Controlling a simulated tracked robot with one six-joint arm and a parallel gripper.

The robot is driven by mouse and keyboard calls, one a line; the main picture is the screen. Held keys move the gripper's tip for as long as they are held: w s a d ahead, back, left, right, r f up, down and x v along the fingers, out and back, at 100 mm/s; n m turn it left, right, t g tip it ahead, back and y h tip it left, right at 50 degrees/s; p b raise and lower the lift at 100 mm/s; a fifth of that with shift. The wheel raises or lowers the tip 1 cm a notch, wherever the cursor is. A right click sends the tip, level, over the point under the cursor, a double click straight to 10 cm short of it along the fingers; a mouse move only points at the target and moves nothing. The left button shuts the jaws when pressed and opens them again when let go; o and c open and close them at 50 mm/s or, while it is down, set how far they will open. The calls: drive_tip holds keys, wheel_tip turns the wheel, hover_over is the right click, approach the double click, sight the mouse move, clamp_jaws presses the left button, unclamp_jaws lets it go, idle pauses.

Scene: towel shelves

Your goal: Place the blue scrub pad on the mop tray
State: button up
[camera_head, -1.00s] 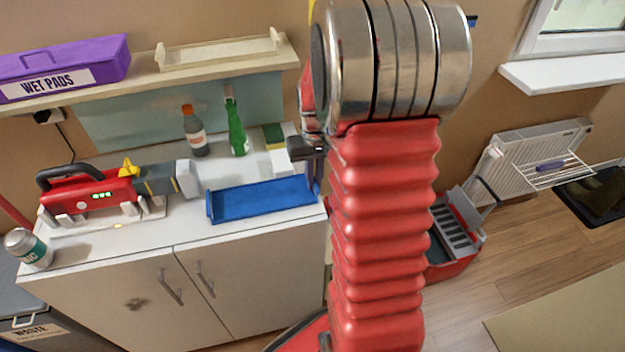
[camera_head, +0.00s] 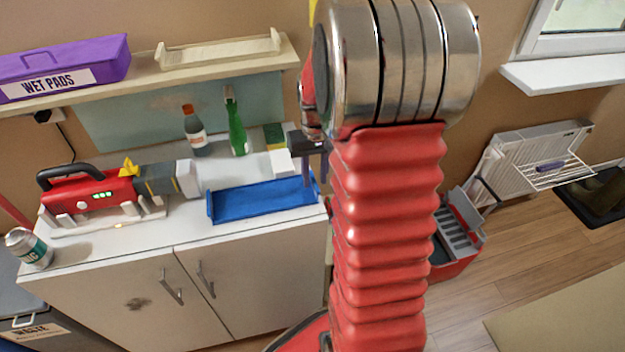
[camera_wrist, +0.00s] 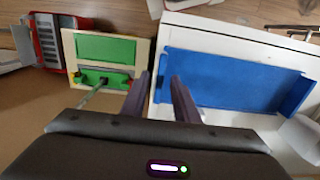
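My gripper (camera_head: 315,183) hangs over the right end of the white cabinet, by the right end of a long blue tray (camera_head: 235,205) with raised ends. The blue tray is empty. A small violet-blue oblong (camera_head: 550,166) lies on a wire rack at the right; I cannot tell whether it is the scrub pad. A cream tray (camera_head: 220,50) stands on the shelf; no label shows which is the mop tray.
The white cabinet (camera_head: 120,285) also holds a red machine (camera_head: 92,192), two bottles, a can (camera_head: 28,247), a green-yellow sponge and a white block (camera_head: 281,163). A purple box (camera_head: 65,65) is on the shelf. A red caddy (camera_head: 455,262) stands on the floor. My arm hides the middle.

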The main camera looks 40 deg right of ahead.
wheel_tip(320, 180, up, 11)
drive_tip(key=shift+f, duration=0.2)
idle(0.6)
drive_tip(key=s+a+r+n+t, duration=0.2)
drive_tip(key=s+a, duration=0.5)
drive_tip(key=a, duration=0.4)
drive_tip(key=s+a+r+n+t, duration=0.2)
drive_tip(key=s+a, duration=0.4)
drive_tip(key=a, duration=0.6)
wheel_tip(320, 180, up, 2)
drive_tip(key=shift+s+a+r+n+t, duration=0.1)
drive_tip(key=shift+s+a+n+t, duration=0.2)
drive_tip(key=shift+t, duration=0.5)
drive_tip(key=shift+o, duration=0.5)
drive_tip(key=shift+s+d, duration=0.1)
drive_tip(key=shift+d, duration=0.05)
